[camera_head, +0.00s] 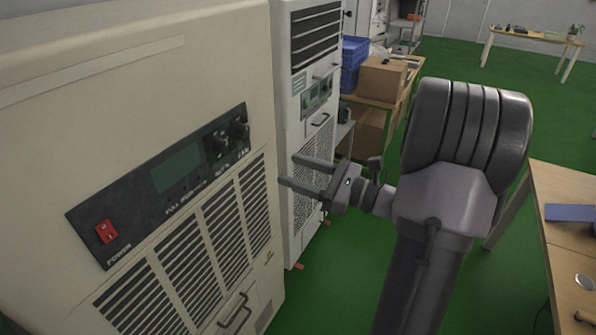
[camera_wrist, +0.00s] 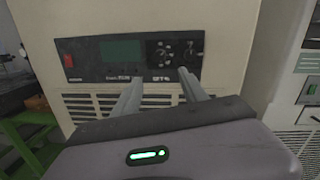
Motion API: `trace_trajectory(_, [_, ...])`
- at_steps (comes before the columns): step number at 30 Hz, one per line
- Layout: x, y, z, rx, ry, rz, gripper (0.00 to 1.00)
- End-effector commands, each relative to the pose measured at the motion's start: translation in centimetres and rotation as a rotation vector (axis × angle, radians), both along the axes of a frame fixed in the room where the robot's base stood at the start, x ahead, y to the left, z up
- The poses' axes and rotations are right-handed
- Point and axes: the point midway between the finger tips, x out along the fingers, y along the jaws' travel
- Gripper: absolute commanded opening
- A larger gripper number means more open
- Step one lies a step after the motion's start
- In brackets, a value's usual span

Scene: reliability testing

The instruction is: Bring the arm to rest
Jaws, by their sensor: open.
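My gripper (camera_head: 300,173) is open and empty in the head view, its two fingers pointing left toward the beige machine (camera_head: 110,110). In the wrist view my gripper (camera_wrist: 160,84) shows its two fingers spread apart in front of the machine's dark control panel (camera_wrist: 130,56). The panel also shows in the head view (camera_head: 185,175), with a red power switch (camera_head: 107,231), a greenish screen and black knobs. The fingers hold nothing. Whether they touch the machine's front cannot be told for sure, but they look apart from it.
A second, white machine (camera_head: 303,75) stands beyond the beige one. Behind it are a blue crate (camera_head: 353,62) and cardboard boxes (camera_head: 382,78) on a table. A wooden table (camera_head: 565,190) stands at the right. Green floor (camera_head: 480,85) is free between them.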

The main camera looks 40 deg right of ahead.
Motion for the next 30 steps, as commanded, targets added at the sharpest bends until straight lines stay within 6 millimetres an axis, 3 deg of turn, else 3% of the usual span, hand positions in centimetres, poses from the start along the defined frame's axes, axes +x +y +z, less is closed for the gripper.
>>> trace_trajectory(13, [-0.3, -0.1, 0.0, 0.000, 0.000, 0.000, 0.51])
trace_trajectory(15, [-0.1, 0.8, -0.1, -0.016, 0.007, 0.024, 0.51])
trace_trajectory(17, [0.2, 3.5, -0.3, -0.068, 0.030, 0.094, 0.51])
trace_trajectory(20, [-0.3, 12.1, -1.6, -0.267, 0.100, 0.332, 0.51])
trace_trajectory(21, [-1.4, 16.3, -2.7, -0.388, 0.132, 0.456, 0.51])
trace_trajectory(23, [-4.2, 21.9, -4.8, -0.610, 0.169, 0.644, 0.51])
trace_trajectory(24, [-6.7, 25.0, -6.6, -0.796, 0.180, 0.769, 0.51])
trace_trajectory(25, [-8.9, 26.8, -8.1, -0.959, 0.174, 0.860, 0.51])
trace_trajectory(27, [-12.7, 28.5, -10.8, -1.326, 0.120, 0.999, 0.51])
trace_trajectory(30, [-15.0, 28.2, -12.2, -1.748, -0.017, 1.054, 0.51])
